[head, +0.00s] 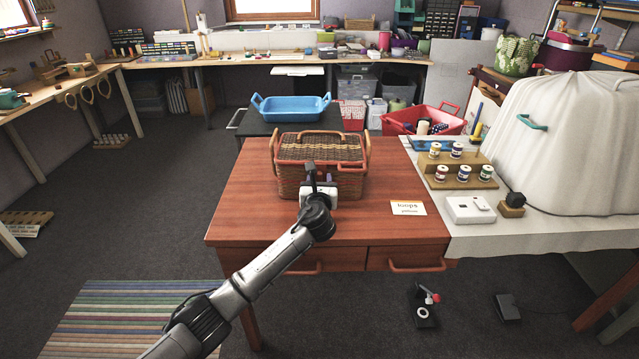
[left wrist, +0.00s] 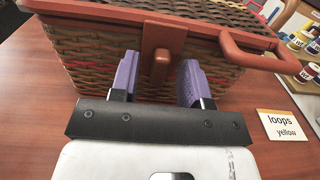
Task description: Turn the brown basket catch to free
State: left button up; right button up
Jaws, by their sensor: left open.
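The brown basket (head: 290,178) is a woven wicker basket with a lid and side handles, standing on the reddish wooden table. In the left wrist view its front wall (left wrist: 95,62) fills the upper part. The catch (left wrist: 161,66) is a brown wooden peg hanging upright on a plate at the middle of the basket's front. My left gripper (left wrist: 158,78) is open, its two purple fingers on either side of the catch, with gaps showing. In the head view my left gripper (head: 320,178) covers the catch at the basket's front. My right gripper is not in view.
A card reading "loops yellow" (head: 408,208) lies on the table right of the basket. Thread spools on a wooden stand (head: 459,182) and a white box (head: 469,210) are on the right table. A blue basket (head: 291,109) stands behind. The table's front left is clear.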

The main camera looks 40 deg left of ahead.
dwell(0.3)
pick_arm(q)
grip_shut()
